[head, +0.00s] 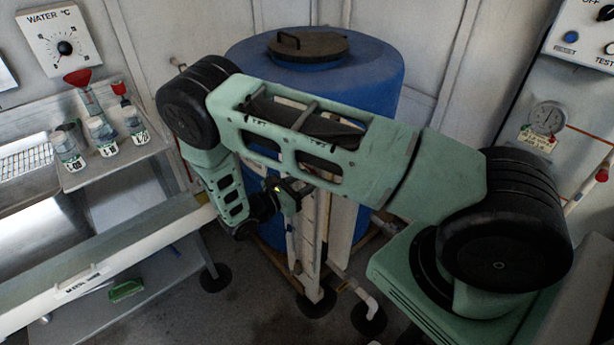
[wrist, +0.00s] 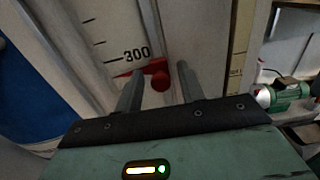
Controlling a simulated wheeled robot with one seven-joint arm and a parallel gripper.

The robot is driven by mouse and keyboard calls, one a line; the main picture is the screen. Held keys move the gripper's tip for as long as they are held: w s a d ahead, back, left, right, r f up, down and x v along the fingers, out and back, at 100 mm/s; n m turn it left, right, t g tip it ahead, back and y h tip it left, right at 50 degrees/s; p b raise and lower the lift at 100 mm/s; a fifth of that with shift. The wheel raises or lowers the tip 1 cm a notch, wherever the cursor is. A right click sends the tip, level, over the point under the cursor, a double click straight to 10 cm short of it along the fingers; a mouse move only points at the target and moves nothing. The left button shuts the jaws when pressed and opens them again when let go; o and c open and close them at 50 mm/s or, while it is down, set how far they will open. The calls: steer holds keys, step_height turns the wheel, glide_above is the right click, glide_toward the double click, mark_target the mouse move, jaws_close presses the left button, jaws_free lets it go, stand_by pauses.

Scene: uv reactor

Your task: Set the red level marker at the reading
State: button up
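The red level marker (wrist: 160,80) shows in the wrist view on a pale scale board (wrist: 88,20) with black tick marks. Its pointer reaches left, just below the printed 300. A round red knob stands out at its right end. My gripper (wrist: 160,69) is open, with one finger to each side of the knob. A gap shows between the knob and the right finger; whether the left finger touches the marker I cannot tell. In the head view my gripper (head: 291,191) is at the upright board in front of the blue tank (head: 380,75), and the marker is hidden there.
The blue tank stands behind the board. A bench with several labelled bottles (head: 103,130) is at the left. A water dial (head: 64,47) hangs on the left wall, and a round gauge (head: 547,118) is at the right. A green motor (wrist: 290,91) shows right of the board.

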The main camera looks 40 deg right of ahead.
steer(key=shift+d, duration=0.4)
jaws_close()
step_height(320, 180, down, 11)
steer(key=b, duration=0.8)
steer(key=shift+b, duration=0.35)
steer(key=shift+r, duration=0.1)
jaws_free()
steer(key=shift+a, duration=0.1)
